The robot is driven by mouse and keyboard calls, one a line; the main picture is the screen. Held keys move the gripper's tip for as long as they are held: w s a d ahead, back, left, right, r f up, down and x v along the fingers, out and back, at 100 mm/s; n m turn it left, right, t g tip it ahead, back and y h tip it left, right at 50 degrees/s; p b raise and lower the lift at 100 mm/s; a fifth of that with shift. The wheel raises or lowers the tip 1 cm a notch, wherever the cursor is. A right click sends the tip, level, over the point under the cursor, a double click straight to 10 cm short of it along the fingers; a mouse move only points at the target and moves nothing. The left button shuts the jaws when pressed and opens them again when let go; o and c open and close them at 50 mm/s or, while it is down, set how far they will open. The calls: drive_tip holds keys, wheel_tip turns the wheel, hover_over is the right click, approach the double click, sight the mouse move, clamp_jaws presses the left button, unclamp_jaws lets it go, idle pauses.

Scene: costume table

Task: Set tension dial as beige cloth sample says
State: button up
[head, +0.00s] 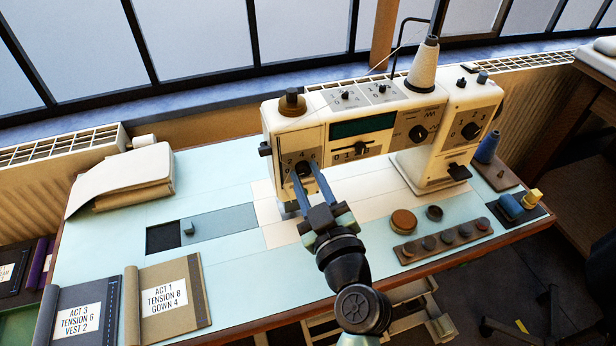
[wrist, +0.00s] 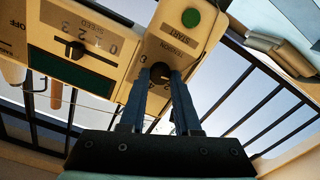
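The beige cloth sample (head: 172,298) lies at the table's front left; its label reads "ACT 1, TENSION 8, GOWN 4", the digit after TENSION being small. The tension dial (head: 303,168) is a dark round knob on the left face of the cream sewing machine (head: 375,130), with numbers above it. In the wrist view the dial (wrist: 160,72) sits under the word TENSION. My gripper (head: 305,172) has its two blue fingers on either side of the dial, fingertips at the knob. Whether they press on it is unclear. The dial's pointer setting cannot be read.
A dark grey sample (head: 80,315) labelled "ACT 3, TENSION 6, VEST 2" lies left of the beige one. Folded cloth (head: 125,175) is at the back left. A button strip (head: 445,238) and thread spools (head: 510,205) are at the right. A green START button (wrist: 190,18) is near the dial.

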clamp_jaws()
